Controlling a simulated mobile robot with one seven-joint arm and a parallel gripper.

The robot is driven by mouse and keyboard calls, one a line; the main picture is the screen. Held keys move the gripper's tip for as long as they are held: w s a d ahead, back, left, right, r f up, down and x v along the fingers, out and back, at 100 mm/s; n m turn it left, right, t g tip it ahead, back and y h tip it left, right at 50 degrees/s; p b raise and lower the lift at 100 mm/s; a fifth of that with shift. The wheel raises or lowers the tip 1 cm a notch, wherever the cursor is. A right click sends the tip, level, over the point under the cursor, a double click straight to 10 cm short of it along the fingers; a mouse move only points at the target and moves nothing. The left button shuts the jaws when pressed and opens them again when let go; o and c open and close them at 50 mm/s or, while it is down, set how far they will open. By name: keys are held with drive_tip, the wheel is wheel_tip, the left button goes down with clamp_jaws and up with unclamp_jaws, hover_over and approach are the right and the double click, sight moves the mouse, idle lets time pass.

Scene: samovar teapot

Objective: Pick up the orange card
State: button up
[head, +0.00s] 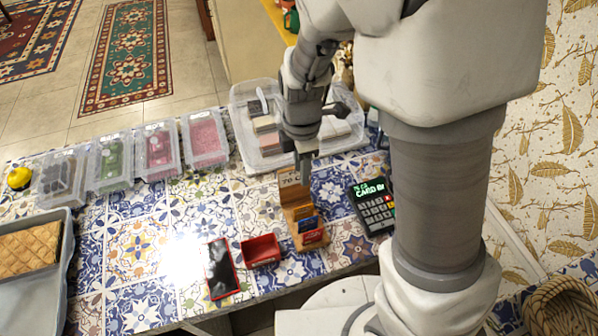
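A small wooden holder (293,192) stands on the tiled table near its front right part, and several cards lean in it. An orange card (302,212) seems to be the rearmost, behind a blue card (307,224) and a red card (313,237). The orange card and the holder are close in colour, so their border is hard to make out. My gripper (305,172) points down just above and behind the cards, close to the holder's back. Its fingers are small and dark, seen edge-on, and I cannot tell whether they are apart.
A card terminal (374,207) lies right of the holder. A red open box (261,250) and a dark red-edged panel (221,269) lie to its left. A clear bin (243,118) stands behind, with lidded tubs (204,139) further left. A pastry tray (62,270) is far left.

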drive_tip(key=b, duration=0.1)
approach(304, 207)
wheel_tip(304, 207, down, 5)
drive_tip(key=shift+f+b, duration=0.3)
drive_tip(key=shift+f, duration=2.45)
clamp_jaws()
